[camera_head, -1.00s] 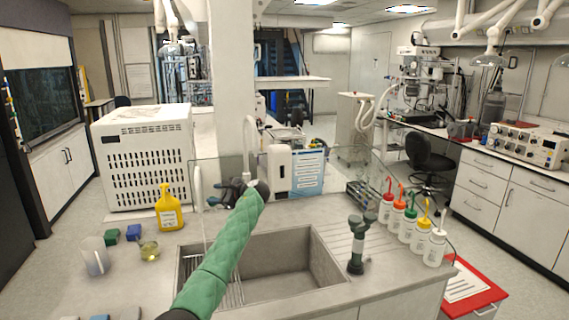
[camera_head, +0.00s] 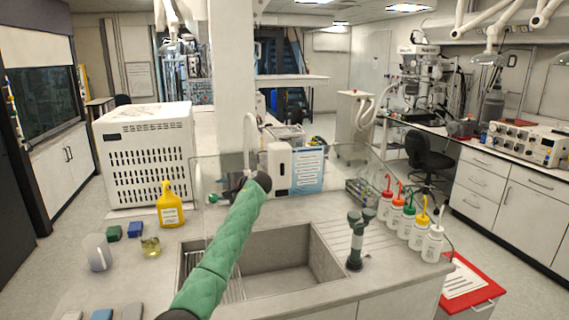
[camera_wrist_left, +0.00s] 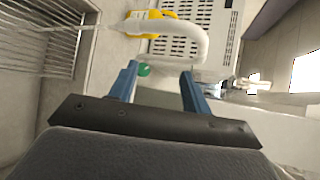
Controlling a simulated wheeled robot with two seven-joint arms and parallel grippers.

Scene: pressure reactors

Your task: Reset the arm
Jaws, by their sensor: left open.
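My left arm, in a green quilted sleeve, reaches over the sink (camera_head: 285,285) in the head view. The left gripper (camera_head: 226,192) is small and dark there, at the arm's far end, partly hidden by the wrist. In the left wrist view the left gripper (camera_wrist_left: 160,68) shows two blue fingers spread apart with nothing held. A small green piece (camera_wrist_left: 144,70) shows behind the gap between them. The white curved tap (camera_head: 250,135) stands just behind the gripper; a white curved pipe (camera_wrist_left: 195,35) shows beyond the fingers in the wrist view. My right gripper is not in view.
A yellow bottle (camera_head: 170,207) and a white vented box (camera_head: 148,155) stand to the left. Several wash bottles (camera_head: 433,243) stand to the right. A dark green two-headed fixture (camera_head: 356,240) rises by the sink. A clear panel stands behind the sink.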

